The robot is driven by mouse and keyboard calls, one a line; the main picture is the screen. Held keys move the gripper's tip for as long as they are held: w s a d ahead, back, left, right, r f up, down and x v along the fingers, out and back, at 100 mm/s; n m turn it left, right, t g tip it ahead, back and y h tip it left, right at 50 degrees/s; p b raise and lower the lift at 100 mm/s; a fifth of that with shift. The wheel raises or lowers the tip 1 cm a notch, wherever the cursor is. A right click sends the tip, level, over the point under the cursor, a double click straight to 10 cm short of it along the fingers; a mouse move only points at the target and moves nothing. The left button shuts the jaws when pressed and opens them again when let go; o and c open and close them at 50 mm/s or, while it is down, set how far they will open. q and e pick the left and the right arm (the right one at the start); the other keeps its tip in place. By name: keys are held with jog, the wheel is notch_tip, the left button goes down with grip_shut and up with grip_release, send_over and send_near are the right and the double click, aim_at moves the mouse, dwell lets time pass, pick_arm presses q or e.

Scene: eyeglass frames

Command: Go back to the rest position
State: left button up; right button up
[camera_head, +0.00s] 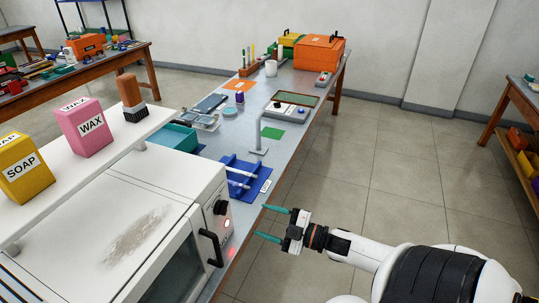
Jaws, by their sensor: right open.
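My right gripper (273,224) is open, with two teal fingers apart and nothing between them. It is beyond the right edge of the long workbench (230,150), over the floor, and its fingers point left toward the bench. My right arm comes in from the lower right. My left gripper and left arm are not in view. No eyeglass frames can be made out from this view.
A white oven-like machine (130,235) with a black handle stands at the near left. Its shelf holds a SOAP box (27,172), WAX box (83,130) and brush (131,98). A blue rack (242,178) sits near the bench edge.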

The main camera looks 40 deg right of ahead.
jog(key=shift+s, duration=0.1)
dwell(0.5)
jog(key=s+d+f+m+g+h, duration=0.1)
jog(key=s+d+f+m+h, duration=0.15)
jog(key=f, duration=0.65)
jog(key=s+d+f+m+g+h, duration=0.2)
jog(key=f+m+h, duration=0.1)
jog(key=f, duration=0.6)
jog(key=s+a+f+m+g+h, duration=0.1)
jog(key=s+a+f+m+g, duration=0.1)
jog(key=s+f, duration=0.45)
jog(key=s+a+f+m+g+h, duration=0.1)
jog(key=s+f+m+g, duration=0.15)
jog(key=f, duration=0.65)
jog(key=s+a+f+g, duration=0.4)
jog(key=s+a+f, duration=0.3)
jog(key=s, duration=0.3)
jog(key=s+a+f+m+g, duration=0.1)
jog(key=s+a+f+g, duration=0.3)
jog(key=s+a+f, duration=0.3)
jog(key=s+a, duration=0.1)
jog(key=s, duration=0.2)
jog(key=shift+s+a+y, duration=0.3)
jog(key=shift+s+y, duration=0.05)
